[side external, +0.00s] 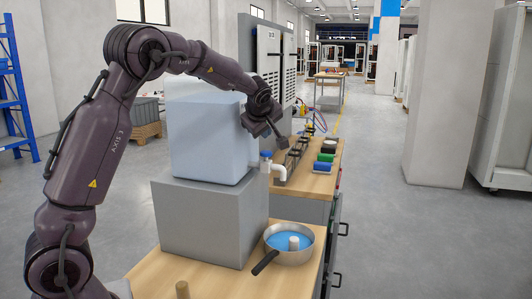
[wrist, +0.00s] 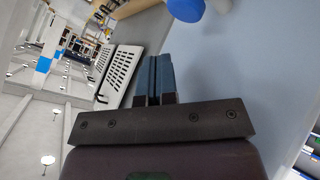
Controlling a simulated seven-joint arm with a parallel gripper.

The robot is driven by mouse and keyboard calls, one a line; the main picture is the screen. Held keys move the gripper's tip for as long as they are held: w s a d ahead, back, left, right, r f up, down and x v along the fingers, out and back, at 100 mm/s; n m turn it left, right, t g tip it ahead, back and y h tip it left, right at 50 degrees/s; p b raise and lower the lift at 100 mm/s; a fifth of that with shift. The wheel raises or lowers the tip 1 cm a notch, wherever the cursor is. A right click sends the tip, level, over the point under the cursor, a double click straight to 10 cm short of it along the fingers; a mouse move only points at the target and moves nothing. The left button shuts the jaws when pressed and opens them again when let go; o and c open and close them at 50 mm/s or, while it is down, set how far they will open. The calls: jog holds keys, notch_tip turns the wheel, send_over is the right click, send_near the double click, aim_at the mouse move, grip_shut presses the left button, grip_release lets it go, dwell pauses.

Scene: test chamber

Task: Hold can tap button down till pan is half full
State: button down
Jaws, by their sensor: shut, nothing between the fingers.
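The can is a pale blue block-like tank (side external: 205,140) on a grey box. A white tap (side external: 279,171) comes out of its right side, with a round blue button (side external: 266,155) on top. The metal pan (side external: 306,258) stands on the wooden bench below the tap, with blue water (side external: 277,242) and a white cylinder (side external: 293,243) inside. My gripper (side external: 281,141) is shut and empty. It is above the tap, and its fingertips (wrist: 155,62) look apart from the button.
The grey box (side external: 205,225) supports the tank. The pan's black handle (side external: 265,263) points to the front left. A wooden peg (side external: 182,289) stands at the bench front. A second bench (side external: 318,185) behind holds coloured blocks (side external: 323,168) and a dark rack.

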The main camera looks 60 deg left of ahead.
aim_at(264, 153)
jog(key=shift+r, duration=1.5)
jog(key=shift+s+d, duration=0.1)
jog(key=shift+d, duration=0.1)
jog(key=s+d+f+m+h, duration=0.3)
jog(key=s+d+m+h, duration=0.4)
jog(key=s+d+m, duration=1.3)
jog(key=s+d, duration=0.6)
jog(key=d, duration=0.2)
jog(key=shift+s+t+h, duration=0.15)
jog(key=shift+t+h, duration=0.15)
jog(key=shift+h, duration=0.1)
